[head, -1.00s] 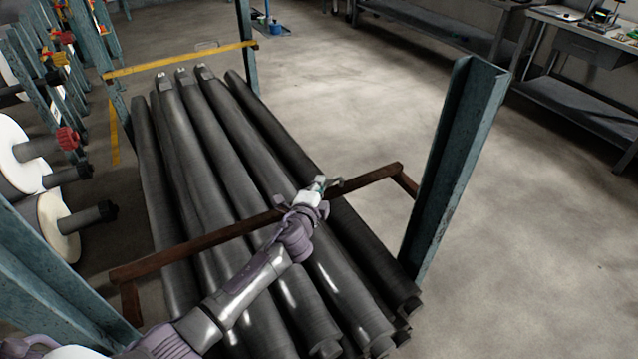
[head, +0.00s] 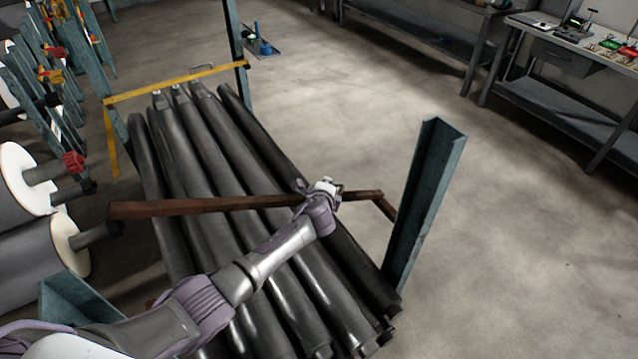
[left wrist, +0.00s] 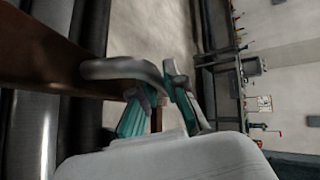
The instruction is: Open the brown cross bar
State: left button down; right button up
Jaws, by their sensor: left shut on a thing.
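The brown cross bar (head: 200,205) runs above the grey rolls in the head view. Its right end meets a short brown arm by the right teal post (head: 428,190). Its left end is free in the air, apart from the left front post (head: 75,305). My left gripper (head: 338,188) is at the bar's right part, shut on its grey handle. In the left wrist view the bar (left wrist: 40,52) enters from the upper left, and the grey handle (left wrist: 118,68) reaches my teal fingertips (left wrist: 162,98). My right gripper is not in view.
Long dark grey rolls (head: 215,140) lie side by side under the bar. A yellow cross bar (head: 175,82) closes the far end. Free floor (head: 530,240) lies right of the right post; workbenches (head: 570,95) are behind.

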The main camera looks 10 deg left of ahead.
pick_arm(q)
jog(key=shift+m+g, duration=0.4)
jog(key=shift+g, duration=0.2)
jog(key=shift+w+d+r+p, duration=0.3)
jog(key=shift+w+r+p, duration=0.1)
jog(key=shift+r, duration=0.2)
jog(key=shift+w+d+r+p, duration=0.35)
jog(key=shift+r, duration=0.2)
jog(key=shift+w+d+r+p, duration=0.3)
jog(key=shift+w+r+p, duration=0.1)
jog(key=shift+r, duration=0.2)
jog(key=c, duration=1.5)
grip_release()
jog(key=shift+s, duration=0.1)
jog(key=shift+f, duration=0.1)
jog(key=shift+s, duration=0.1)
jog(key=shift+s, duration=0.15)
jog(key=shift+y, duration=0.3)
jog(key=v, duration=1.1)
jog(key=shift+s, duration=0.3)
